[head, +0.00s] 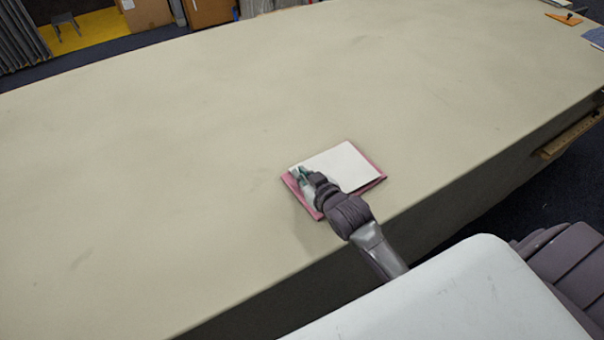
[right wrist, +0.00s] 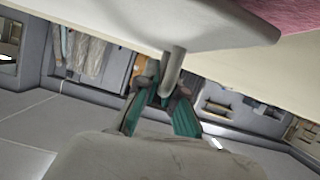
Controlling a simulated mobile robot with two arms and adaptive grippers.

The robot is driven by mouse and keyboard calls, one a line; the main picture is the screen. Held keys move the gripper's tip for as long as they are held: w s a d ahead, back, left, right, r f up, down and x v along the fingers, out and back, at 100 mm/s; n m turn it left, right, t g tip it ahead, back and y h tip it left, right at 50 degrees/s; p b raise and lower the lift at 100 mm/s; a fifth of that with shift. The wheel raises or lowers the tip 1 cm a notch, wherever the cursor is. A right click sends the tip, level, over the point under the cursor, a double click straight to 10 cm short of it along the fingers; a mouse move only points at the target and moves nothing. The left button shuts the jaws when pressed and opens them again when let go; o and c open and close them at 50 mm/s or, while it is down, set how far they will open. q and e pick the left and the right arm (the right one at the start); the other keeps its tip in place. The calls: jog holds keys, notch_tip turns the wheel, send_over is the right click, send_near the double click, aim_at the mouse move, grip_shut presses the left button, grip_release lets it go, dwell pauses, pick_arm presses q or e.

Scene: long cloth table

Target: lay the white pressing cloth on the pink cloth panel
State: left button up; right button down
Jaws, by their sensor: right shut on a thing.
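The pink cloth panel (head: 293,187) lies flat on the table, its border showing along the left and lower right sides. The white pressing cloth (head: 345,165) lies over most of it, set toward the panel's far side. My right gripper (head: 304,174) is at the white cloth's left end, shut on the cloth. In the right wrist view the fingers (right wrist: 164,92) close on a drooping fold of the white cloth (right wrist: 190,25), and the pink panel (right wrist: 300,14) shows at top right. The gripper hides the near left corner of the cloth. My left gripper is not in view.
The long beige table (head: 180,150) is clear around the panel. Its front edge runs just below my right arm. An orange item (head: 564,18) and a blue item (head: 594,37) lie at the far right end. Cardboard boxes (head: 147,14) stand beyond the table.

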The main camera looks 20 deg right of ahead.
jog(key=shift+f, duration=0.3)
jog(key=c, duration=1.2)
grip_release()
jog(key=shift+s, duration=0.1)
jog(key=v, duration=1.2)
